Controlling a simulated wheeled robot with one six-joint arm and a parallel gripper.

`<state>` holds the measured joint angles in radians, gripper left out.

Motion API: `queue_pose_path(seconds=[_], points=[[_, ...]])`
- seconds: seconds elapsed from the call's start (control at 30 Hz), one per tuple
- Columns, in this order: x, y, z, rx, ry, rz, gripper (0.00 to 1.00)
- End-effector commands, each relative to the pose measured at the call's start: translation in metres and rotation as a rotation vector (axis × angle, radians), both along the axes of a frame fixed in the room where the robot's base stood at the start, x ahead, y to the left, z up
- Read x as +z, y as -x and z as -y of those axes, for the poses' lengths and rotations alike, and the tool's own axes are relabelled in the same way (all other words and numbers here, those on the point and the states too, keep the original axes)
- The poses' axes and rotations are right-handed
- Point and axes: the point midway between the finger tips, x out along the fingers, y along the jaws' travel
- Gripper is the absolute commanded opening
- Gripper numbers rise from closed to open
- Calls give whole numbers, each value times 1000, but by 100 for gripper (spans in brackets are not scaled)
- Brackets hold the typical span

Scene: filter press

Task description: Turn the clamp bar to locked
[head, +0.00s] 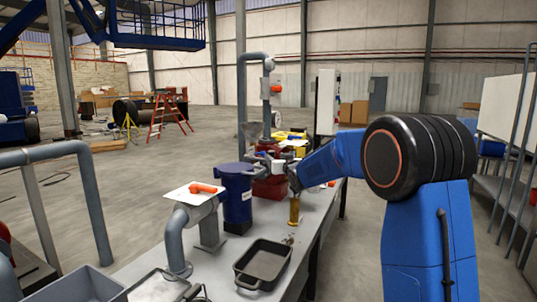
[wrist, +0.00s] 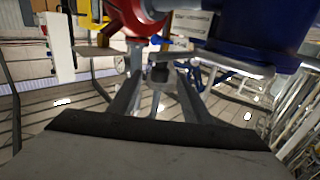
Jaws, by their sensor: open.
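My gripper (wrist: 158,82) is open, its two dark fingers reaching forward in the wrist view. A small grey rounded end (wrist: 159,73) shows between or beyond the fingertips; I cannot tell whether it is part of the clamp bar or whether the fingers touch it. In the head view my gripper (head: 292,182) is at the end of my blue arm, over the bench and right of the blue vessel (head: 237,195). The blue vessel also fills the upper right of the wrist view (wrist: 255,30). I cannot make out the clamp bar surely in either view.
A red body (wrist: 143,15) is close above the fingers in the wrist view. Open floor lies left of the bench.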

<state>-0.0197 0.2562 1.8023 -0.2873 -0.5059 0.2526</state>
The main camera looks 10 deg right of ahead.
Motion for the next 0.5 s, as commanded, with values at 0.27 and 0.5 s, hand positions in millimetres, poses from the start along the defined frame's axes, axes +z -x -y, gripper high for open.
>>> queue_pose_path(seconds=[0.27,0.5], points=[[0,-47,-7,0,0,0,44],[-1,-79,-13,0,0,0,44]])
